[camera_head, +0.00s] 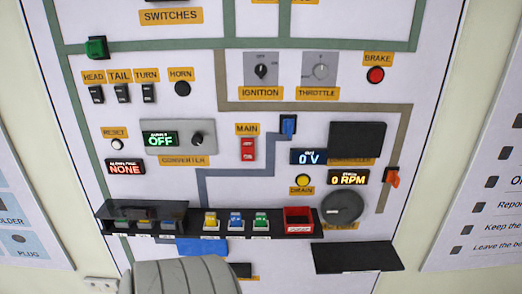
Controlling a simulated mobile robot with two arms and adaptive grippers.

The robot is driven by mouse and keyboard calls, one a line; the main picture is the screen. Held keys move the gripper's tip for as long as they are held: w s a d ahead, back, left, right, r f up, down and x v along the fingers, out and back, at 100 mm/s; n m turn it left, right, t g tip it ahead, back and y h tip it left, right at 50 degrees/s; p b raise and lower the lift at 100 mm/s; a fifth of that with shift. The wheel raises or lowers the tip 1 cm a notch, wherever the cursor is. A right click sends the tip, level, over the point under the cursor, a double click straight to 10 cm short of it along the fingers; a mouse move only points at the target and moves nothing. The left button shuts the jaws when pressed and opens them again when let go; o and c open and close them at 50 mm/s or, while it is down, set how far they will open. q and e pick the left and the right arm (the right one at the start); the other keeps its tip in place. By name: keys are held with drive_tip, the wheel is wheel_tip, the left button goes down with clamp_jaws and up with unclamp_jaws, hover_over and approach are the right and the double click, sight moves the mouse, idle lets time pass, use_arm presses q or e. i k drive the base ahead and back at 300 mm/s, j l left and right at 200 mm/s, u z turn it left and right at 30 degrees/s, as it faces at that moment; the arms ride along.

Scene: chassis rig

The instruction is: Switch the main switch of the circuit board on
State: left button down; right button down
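The circuit board (300,225) is a white upright panel with printed green, blue and tan lines. The main switch (248,150) is a small red rocker near the middle of the board, under the yellow MAIN label (247,129). Its exact rocker position is too small to tell. The converter display (160,139) reads OFF, the voltage display (308,157) reads 0 V and another display (348,177) reads 0 RPM. Neither of my grippers is in view.
Left of the switch is the converter box (198,124). A blue lever (288,126) is at its right. Below, a black shelf (150,208), coloured fuse-like parts and a lower right ledge (355,257) stick out. A grey ribbed shape fills the bottom; I cannot tell what it is.

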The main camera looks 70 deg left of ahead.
sight(247, 145)
drive_tip(key=u, duration=2.15)
